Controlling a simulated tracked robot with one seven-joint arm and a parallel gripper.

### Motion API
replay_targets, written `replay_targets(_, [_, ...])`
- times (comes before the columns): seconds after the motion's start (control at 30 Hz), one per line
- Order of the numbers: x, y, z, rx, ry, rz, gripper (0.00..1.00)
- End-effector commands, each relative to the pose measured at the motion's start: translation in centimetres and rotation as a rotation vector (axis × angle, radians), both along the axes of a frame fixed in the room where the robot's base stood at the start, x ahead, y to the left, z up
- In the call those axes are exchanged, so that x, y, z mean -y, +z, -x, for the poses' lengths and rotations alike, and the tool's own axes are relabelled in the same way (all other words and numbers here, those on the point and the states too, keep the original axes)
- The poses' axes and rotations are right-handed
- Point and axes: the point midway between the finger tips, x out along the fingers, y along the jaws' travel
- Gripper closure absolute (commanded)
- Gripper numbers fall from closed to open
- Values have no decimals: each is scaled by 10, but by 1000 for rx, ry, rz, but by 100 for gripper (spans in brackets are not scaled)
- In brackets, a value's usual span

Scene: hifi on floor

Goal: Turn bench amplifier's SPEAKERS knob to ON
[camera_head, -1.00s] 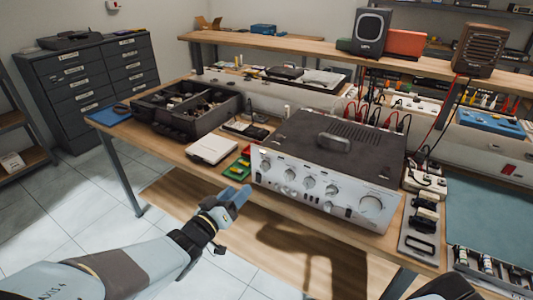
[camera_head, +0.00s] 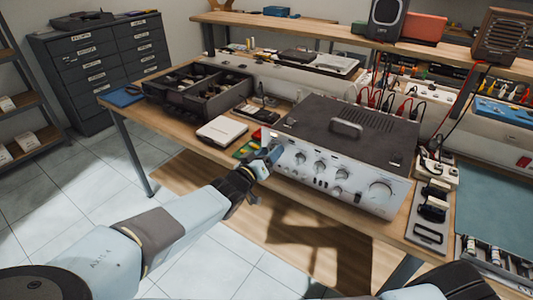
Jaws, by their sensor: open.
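The bench amplifier (camera_head: 345,138) is a wide unit with a dark top and a silver front panel, standing at the front of the wooden bench. Its panel carries several small round knobs (camera_head: 320,168) and one large knob (camera_head: 380,190) at the right. The labels are too small to read, so I cannot tell which knob is SPEAKERS or where it points. My gripper (camera_head: 271,156) is at the left end of the front panel, close before it. It is open, with no object visible in it. It hides part of the panel's left end; I cannot tell whether it touches.
A black divided tray (camera_head: 172,105) and a white box (camera_head: 222,131) stand left of the amplifier. A grey plate with dark blocks (camera_head: 430,235) lies at its right. Cables rise behind it. The floor before the bench (camera_head: 200,262) is clear.

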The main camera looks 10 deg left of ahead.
Motion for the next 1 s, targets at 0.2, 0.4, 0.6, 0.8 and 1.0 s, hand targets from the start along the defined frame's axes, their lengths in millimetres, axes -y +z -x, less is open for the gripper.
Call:
replay_targets(0.2, [0, 0, 0, 0, 0, 0, 43])
replay_targets(0.4, [0, 0, 0, 0, 0, 0, 62])
replay_targets(0.6, [0, 0, 0, 0, 0, 0, 81])
replay_targets(0.8, [-9, 0, 0, 0, 5, -3, 96])
replay_targets(1.0, [-5, 0, 1, 3, 8, -13, 96])
